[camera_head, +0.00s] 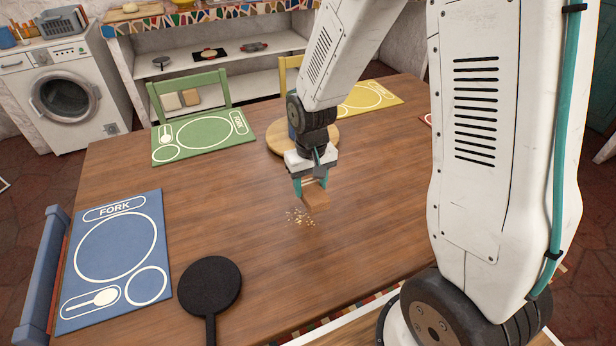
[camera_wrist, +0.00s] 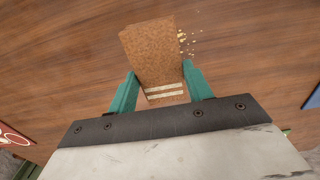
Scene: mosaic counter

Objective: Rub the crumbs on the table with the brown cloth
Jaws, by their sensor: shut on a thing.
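The brown cloth (camera_head: 316,199) is a small block-like folded piece, held in my gripper (camera_head: 311,184) over the wooden table (camera_head: 380,218). In the wrist view the cloth (camera_wrist: 151,52) sits between the two teal fingers of my gripper (camera_wrist: 161,88), which are shut on it; two pale stripes cross its near end. The crumbs (camera_head: 299,217) are a small pale scatter on the table just left of and nearer than the cloth. In the wrist view the crumbs (camera_wrist: 186,42) lie beside the cloth's right edge. I cannot tell whether the cloth touches the table.
A black round paddle (camera_head: 209,288) lies at the front left, beside a blue placemat (camera_head: 115,260). A green placemat (camera_head: 203,137), a round wooden board (camera_head: 290,138) and a yellow placemat (camera_head: 366,98) lie farther back. The table around the crumbs is clear.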

